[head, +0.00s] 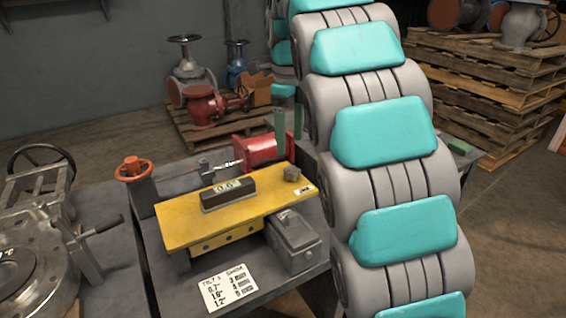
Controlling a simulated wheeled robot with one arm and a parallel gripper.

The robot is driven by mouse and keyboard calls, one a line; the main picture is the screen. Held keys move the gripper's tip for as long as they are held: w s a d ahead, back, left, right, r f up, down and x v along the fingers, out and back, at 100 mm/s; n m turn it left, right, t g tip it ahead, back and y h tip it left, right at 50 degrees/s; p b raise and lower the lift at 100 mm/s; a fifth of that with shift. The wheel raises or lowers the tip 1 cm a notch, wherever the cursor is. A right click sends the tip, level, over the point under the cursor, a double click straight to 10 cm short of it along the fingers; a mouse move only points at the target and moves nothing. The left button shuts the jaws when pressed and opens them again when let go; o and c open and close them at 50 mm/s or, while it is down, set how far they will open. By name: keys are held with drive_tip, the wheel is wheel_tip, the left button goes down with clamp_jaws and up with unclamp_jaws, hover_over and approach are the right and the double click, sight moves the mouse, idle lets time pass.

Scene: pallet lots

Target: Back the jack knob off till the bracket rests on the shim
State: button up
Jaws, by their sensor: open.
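The yellow bracket (180,222) is a flat plate lying over a dark bench fixture. A dark block marked 0.6" (228,195) lies on top of the plate. I cannot make out a shim under the bracket, nor whether there is a gap there. My gripper (289,143) hangs behind and above the knob, its green fingers pointing down. It is open and apart from the knob. My arm hides the area right of it.
A grey block (296,243) sits at the bracket's front right. A lettered card (229,287) lies in front. Behind are a red cylinder (262,150) and an orange handwheel (133,168). A flanged valve (30,255) stands at left. Stacked pallets (480,85) are at right.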

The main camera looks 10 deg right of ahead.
sight(290, 169)
drive_tip(key=shift+d+f, duration=0.1)
drive_tip(key=shift+f, duration=3.6)
drive_tip(key=shift+c, duration=0.2)
clamp_jaws()
